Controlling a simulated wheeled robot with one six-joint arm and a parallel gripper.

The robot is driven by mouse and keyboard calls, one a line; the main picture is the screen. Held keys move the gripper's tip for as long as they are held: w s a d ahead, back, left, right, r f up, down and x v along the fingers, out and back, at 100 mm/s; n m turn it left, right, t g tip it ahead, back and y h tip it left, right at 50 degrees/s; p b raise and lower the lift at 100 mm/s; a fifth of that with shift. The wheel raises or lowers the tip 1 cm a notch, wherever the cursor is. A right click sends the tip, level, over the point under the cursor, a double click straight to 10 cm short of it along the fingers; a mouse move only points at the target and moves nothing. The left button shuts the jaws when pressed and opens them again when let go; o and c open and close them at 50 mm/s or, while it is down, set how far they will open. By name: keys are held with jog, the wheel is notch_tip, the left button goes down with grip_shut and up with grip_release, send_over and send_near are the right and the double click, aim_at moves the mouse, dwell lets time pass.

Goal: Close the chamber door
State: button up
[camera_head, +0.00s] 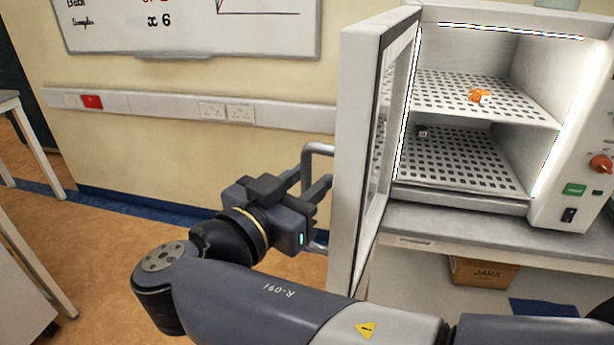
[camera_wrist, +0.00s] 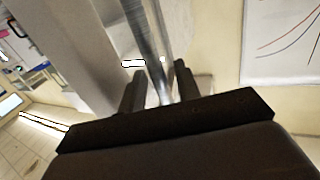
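The chamber (camera_head: 565,65) is a white cabinet at the right of the head view. Its door (camera_head: 352,160) stands wide open, swung out at the left side of the chamber, with a window in it. A metal bar handle (camera_head: 318,149) is on the door's outer face. My gripper (camera_head: 318,178) is at this handle, left of the door. In the wrist view the handle bar (camera_wrist: 150,45) runs between the two fingers of my gripper (camera_wrist: 158,72). The fingers stand apart, with a small gap seen beside the bar. Contact with the bar is not clear.
Inside the chamber are two perforated shelves, an orange-and-white item (camera_head: 479,96) on the upper one and a small dark item (camera_head: 422,132) on the lower. A bench (camera_head: 450,243) carries the chamber, with a cardboard box (camera_head: 483,271) below. The wall is behind my gripper. Open floor lies left.

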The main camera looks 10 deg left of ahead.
jog(key=shift+c, duration=0.2)
grip_shut()
dwell(0.5)
